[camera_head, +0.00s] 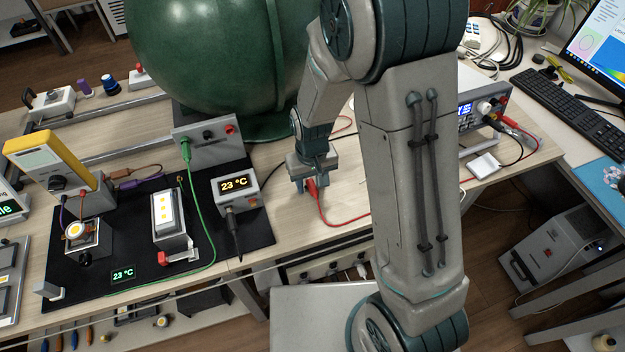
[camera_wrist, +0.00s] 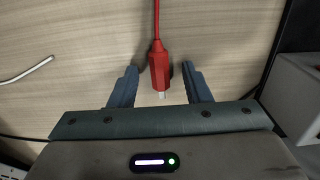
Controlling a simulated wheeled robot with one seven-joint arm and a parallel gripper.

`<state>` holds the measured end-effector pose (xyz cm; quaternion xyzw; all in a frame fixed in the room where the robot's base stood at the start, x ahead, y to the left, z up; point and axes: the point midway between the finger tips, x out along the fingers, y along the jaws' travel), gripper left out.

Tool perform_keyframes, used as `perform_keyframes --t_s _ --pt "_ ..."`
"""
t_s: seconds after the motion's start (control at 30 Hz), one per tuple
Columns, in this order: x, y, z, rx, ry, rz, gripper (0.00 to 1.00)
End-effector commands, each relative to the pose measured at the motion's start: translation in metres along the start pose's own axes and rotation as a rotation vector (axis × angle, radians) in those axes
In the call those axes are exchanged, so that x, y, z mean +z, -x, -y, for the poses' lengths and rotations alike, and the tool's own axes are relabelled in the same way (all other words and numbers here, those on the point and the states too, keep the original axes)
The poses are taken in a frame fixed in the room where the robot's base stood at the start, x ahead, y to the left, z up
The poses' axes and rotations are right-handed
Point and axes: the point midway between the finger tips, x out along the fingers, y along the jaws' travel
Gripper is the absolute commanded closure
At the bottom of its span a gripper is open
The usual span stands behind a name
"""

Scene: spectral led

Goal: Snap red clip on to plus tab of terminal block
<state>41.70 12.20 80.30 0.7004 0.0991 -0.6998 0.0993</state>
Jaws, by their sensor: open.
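The red clip (camera_head: 312,188) lies on the wooden bench top at the end of a red cable. In the wrist view the clip (camera_wrist: 160,70) is between the two blue-grey fingers of my gripper (camera_wrist: 160,86), with a gap on each side and its metal tip pointing toward the palm. My gripper (camera_head: 309,177) is open and low over the bench. I cannot tell for sure which part is the terminal block. A small red block (camera_head: 164,258) sits at the foot of a white unit with yellow lights (camera_head: 168,213) on the black mat; plus marking is not readable.
A grey box (camera_head: 208,140) with a green plug and a red knob stands behind the black mat (camera_head: 130,215). A large green sphere (camera_head: 225,50) rises behind. A green cable crosses the mat.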

Motion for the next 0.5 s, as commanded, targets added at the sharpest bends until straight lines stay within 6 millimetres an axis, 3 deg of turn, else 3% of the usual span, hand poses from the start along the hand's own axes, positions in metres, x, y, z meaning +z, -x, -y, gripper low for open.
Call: perform_keyframes --t_s 0.07,0.2,0.33,0.37,0.4,0.5 --pt "0.0000 0.0001 0.0000 0.000 0.000 0.000 0.62" --pt "0.0000 0.0002 0.0000 0.000 0.000 0.000 1.00" --pt "0.0001 0.0002 0.0000 0.000 0.000 0.000 1.00" --pt "0.0001 0.0002 0.0000 0.000 0.000 0.000 0.89" --pt "0.0000 0.0002 0.0000 0.000 0.000 0.000 1.00" --pt "0.0000 0.0003 0.0000 0.000 0.000 0.000 1.00"
